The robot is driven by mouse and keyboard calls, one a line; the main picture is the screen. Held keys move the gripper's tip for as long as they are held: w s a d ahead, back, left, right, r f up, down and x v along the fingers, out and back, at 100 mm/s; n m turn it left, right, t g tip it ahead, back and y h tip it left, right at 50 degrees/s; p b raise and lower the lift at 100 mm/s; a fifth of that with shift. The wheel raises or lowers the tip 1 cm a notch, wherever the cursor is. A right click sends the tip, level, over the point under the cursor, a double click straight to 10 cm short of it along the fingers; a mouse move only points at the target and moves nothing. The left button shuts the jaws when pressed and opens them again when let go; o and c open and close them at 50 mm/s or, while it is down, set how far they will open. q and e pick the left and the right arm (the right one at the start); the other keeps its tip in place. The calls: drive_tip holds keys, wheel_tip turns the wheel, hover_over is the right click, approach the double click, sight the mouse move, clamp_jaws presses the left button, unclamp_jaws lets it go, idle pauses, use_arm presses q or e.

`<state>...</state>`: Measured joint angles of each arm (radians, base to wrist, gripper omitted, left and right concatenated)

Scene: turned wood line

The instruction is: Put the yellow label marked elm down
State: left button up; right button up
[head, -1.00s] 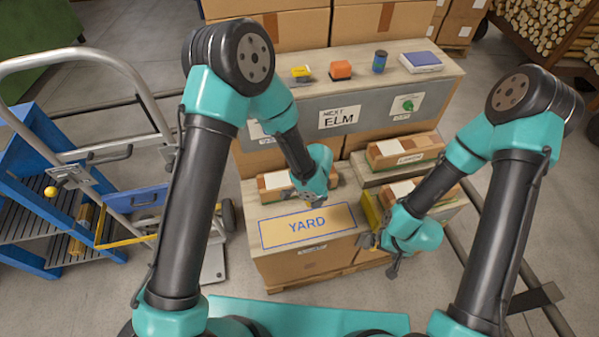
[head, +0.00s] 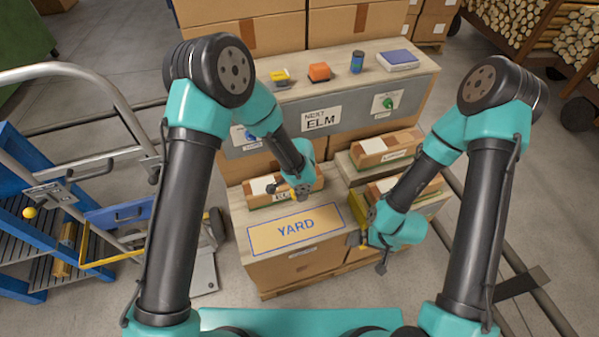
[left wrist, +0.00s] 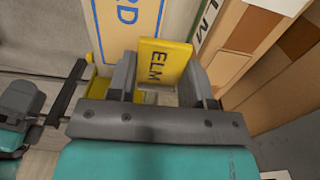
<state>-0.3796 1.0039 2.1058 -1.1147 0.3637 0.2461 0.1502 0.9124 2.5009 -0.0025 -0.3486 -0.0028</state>
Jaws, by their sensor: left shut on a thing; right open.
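The yellow label (left wrist: 163,62) marked ELM is between the fingers of my left gripper (left wrist: 163,85) in the left wrist view. In the head view my left gripper (head: 296,192) is shut on the label and holds it beside the front of the left carton, at the back edge of the panel marked YARD (head: 296,230). Only a small yellow part of the label shows there. I cannot tell whether it touches the surface below. My right gripper (head: 368,248) is open at the right edge of the YARD surface.
A sign reading NEXT ELM (head: 321,120) hangs on the shelf front. The shelf holds a yellow block (head: 280,77), an orange block (head: 319,72), a blue can (head: 357,62) and a blue-topped box (head: 398,60). Another carton (head: 385,150) lies behind right. A hand truck (head: 110,160) stands left.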

use_arm(q)
drive_tip(key=w, duration=0.7)
drive_tip(key=w+f, duration=0.1)
drive_tip(key=w, duration=0.2)
drive_tip(key=shift+w, duration=0.35)
drive_tip(key=shift+w, duration=0.1)
drive_tip(key=shift+w, duration=0.25)
drive_tip(key=shift+f, duration=1.75)
drive_tip(key=shift+s+f, duration=0.1)
drive_tip(key=shift+f, duration=0.15)
